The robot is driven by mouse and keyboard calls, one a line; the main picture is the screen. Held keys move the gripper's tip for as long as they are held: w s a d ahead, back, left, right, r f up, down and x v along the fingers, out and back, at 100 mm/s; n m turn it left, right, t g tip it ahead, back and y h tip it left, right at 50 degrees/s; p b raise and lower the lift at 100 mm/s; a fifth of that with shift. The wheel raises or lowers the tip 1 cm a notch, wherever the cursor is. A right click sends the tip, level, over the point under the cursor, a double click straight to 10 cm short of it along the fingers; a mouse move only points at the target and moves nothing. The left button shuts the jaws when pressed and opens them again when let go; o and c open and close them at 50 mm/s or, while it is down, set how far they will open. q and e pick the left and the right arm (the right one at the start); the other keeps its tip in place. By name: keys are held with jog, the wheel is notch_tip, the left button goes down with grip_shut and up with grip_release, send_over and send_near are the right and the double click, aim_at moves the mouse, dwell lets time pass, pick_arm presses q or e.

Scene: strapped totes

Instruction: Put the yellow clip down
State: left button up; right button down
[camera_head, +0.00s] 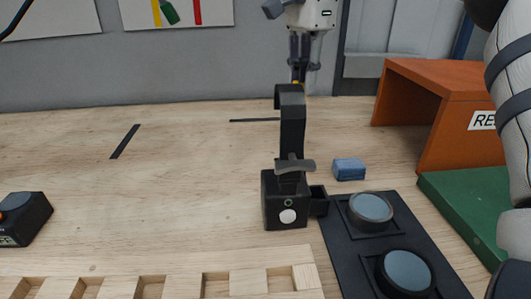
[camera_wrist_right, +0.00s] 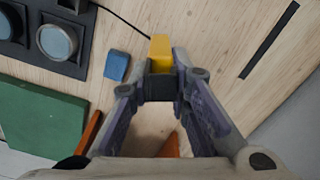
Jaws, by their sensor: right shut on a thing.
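The yellow clip (camera_wrist_right: 160,50) shows in the right wrist view between the fingertips of my right gripper (camera_wrist_right: 159,88), which is shut on it. A dark piece sits between the fingertips, just below the yellow part. In the head view my right gripper (camera_head: 300,68) is at the top middle, pointing down, behind a tall black stand. Only a small yellow bit of the clip shows there, and the stand's top hides most of it. I cannot tell whether the clip touches the table. My left gripper is not in view.
The black stand (camera_head: 286,205) rises mid-table. A blue block (camera_head: 349,169), a black panel with round grey discs (camera_head: 335,235), a green mat (camera_head: 462,215) and an orange open box (camera_head: 440,100) lie right. A wooden rack (camera_head: 190,262) is in front. The left-middle table is mostly clear.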

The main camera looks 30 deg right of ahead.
aim_at(302, 120)
notch_tip(302, 120, down, 9)
jog(key=shift+s+f+p, duration=0.15)
jog(key=shift+p, duration=0.3)
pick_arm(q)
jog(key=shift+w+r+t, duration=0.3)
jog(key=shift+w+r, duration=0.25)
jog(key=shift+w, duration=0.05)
pick_arm(e)
jog(key=shift+f, duration=0.25)
jog(key=shift+f, duration=0.1)
jog(key=c, duration=1.5)
grip_release()
jog(key=shift+f, duration=0.1)
notch_tip(302, 120, up, 11)
jog(key=shift+r+b, duration=0.2)
jog(key=shift+b, duration=0.3)
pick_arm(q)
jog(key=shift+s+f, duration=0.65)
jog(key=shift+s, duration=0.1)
pick_arm(e)
jog(key=shift+r, duration=0.5)
